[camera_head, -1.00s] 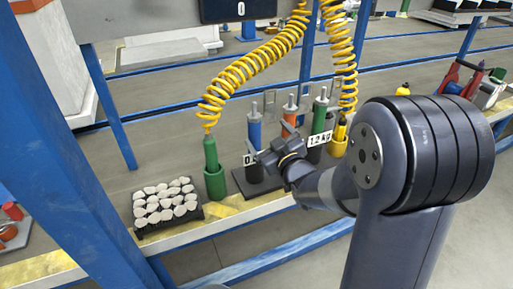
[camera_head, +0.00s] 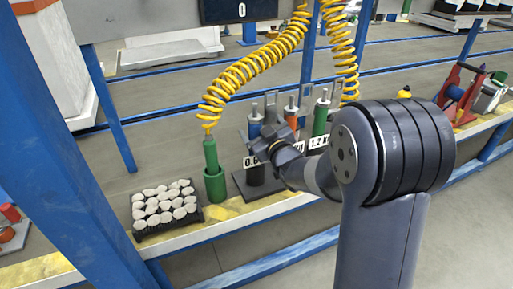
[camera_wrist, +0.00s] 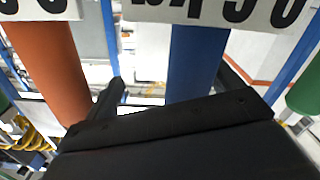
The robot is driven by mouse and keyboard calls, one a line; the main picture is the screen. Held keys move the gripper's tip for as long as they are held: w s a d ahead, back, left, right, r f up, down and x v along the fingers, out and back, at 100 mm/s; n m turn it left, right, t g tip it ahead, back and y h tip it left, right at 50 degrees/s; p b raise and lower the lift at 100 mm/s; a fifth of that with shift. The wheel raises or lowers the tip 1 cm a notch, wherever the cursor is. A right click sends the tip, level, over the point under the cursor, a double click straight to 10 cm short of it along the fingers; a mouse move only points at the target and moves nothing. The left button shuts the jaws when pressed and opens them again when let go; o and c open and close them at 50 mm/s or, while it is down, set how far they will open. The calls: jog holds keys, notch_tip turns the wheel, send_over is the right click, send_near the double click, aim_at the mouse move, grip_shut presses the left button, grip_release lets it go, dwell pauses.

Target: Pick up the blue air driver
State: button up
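The blue air driver (camera_head: 254,131) stands upright in a dark stand, partly hidden behind my gripper in the head view. In the wrist view its blue body (camera_wrist: 196,62) shows between my two fingers, with a white label above. My gripper (camera_wrist: 172,84) is open, with one finger on each side of the blue body; I cannot tell whether either finger touches it. In the head view my gripper (camera_head: 264,136) is in front of the driver stand.
An orange driver (camera_head: 291,110) and a green driver (camera_head: 321,112) stand close to the right. In the wrist view the orange driver (camera_wrist: 52,60) is near my left finger. A green driver in a green holder (camera_head: 214,178), yellow coiled hoses (camera_head: 243,75) and a tray of pale pieces (camera_head: 137,226) are to the left.

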jog(key=c, duration=1.3)
jog(key=shift+r, duration=0.1)
